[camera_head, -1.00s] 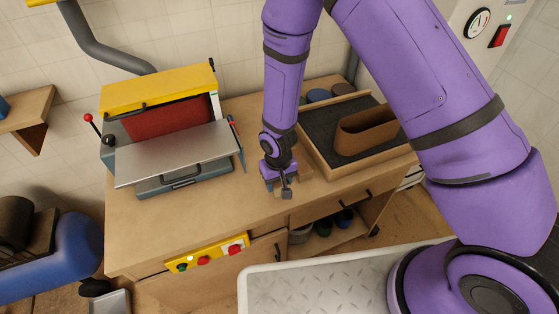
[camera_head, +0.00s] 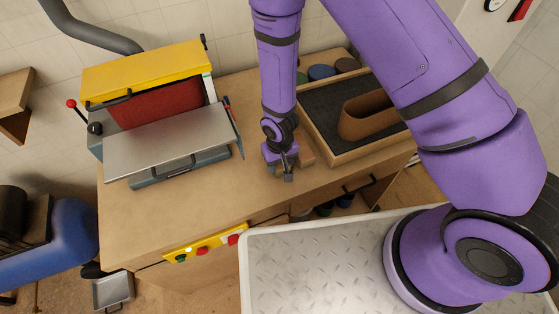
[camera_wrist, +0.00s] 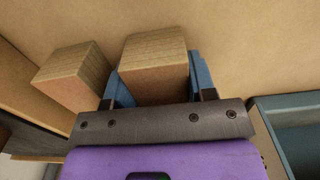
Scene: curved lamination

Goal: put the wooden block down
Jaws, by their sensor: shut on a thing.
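In the wrist view, the wooden block (camera_wrist: 154,67) sits between the two blue fingers of my gripper (camera_wrist: 158,82), which is shut on it. A second, similar wooden block (camera_wrist: 72,77) stands close beside it on the left, outside the fingers. In the head view my gripper (camera_head: 283,168) points down, low at the workbench (camera_head: 225,195), between the press and the tray. There the held block is mostly hidden by the gripper. A block (camera_head: 305,152) shows just right of the gripper. I cannot tell whether the held block touches the bench top.
A press with a yellow top (camera_head: 150,70), red pad and metal plate (camera_head: 165,142) stands at left. A dark-lined wooden tray (camera_head: 352,152) at right holds a curved brown piece (camera_head: 365,125). Round tins (camera_head: 321,72) sit behind it. The bench front between gripper and yellow button panel (camera_head: 205,243) is clear.

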